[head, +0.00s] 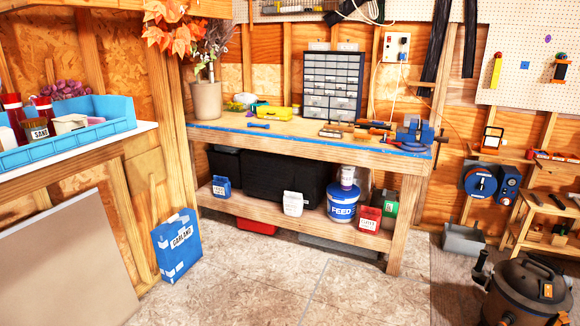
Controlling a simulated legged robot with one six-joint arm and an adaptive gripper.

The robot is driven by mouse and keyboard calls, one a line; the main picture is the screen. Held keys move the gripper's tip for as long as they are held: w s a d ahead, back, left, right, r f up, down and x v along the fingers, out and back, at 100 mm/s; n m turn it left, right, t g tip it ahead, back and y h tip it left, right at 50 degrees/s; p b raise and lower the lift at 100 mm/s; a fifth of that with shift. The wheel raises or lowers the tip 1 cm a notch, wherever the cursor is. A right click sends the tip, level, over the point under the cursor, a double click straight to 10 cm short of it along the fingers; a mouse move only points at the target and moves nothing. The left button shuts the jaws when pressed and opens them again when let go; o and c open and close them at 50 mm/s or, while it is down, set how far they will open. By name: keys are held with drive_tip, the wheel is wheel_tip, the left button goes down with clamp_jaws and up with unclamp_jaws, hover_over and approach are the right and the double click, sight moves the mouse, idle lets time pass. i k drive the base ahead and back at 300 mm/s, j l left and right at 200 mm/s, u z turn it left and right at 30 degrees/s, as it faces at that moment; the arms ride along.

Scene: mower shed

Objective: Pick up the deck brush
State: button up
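I cannot make out a deck brush with certainty. A small brown, block-like item (331,133) lies on the workbench (290,128) near its front edge, below the drawer cabinet. It may be a brush, but it is too small to tell. Several orange-and-dark hand tools (374,129) lie to its right, beside a blue vise (414,132). My gripper is not in view.
A blue bag (177,246) stands on the floor at the left. A shop vacuum (528,290) stands at the lower right. A blue-and-white feed bucket (342,207) sits on the bench's lower shelf. The middle floor (290,280) is clear.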

sight(358, 137)
drive_tip(key=i+u, duration=0.2)
drive_tip(key=i, duration=1.4)
drive_tip(key=i+z, duration=0.15)
drive_tip(key=i, duration=0.4)
drive_tip(key=i+j+z, duration=0.15)
drive_tip(key=i, duration=0.4)
drive_tip(key=i+j+z, duration=0.15)
drive_tip(key=i, duration=0.4)
drive_tip(key=i+j+z, duration=0.25)
drive_tip(key=i, duration=0.15)
drive_tip(key=i+j+z, duration=0.25)
drive_tip(key=i+j, duration=0.1)
